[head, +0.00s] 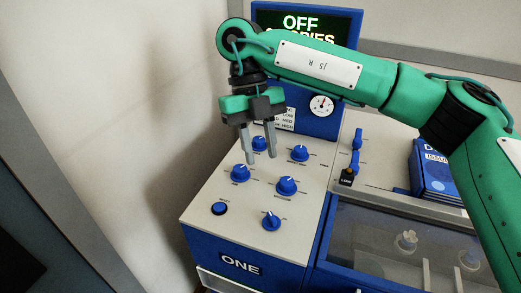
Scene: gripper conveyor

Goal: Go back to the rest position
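My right gripper (261,157) hangs from my green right arm, which comes in from the right. Its two grey fingers point down with a clear gap between them, and nothing is held. It is above the white control panel (205,190) with blue knobs, in front of the knobs as seen here. Whether the fingertips touch the panel cannot be told. My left gripper is not in view.
The panel carries several blue knobs, such as one at the middle (287,186), and a blue button (219,208). Behind stand a dial gauge (321,105) and an OFF screen (301,22). Blue booklets (434,172) lie at right. A clear-covered bin (385,215) is at front right.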

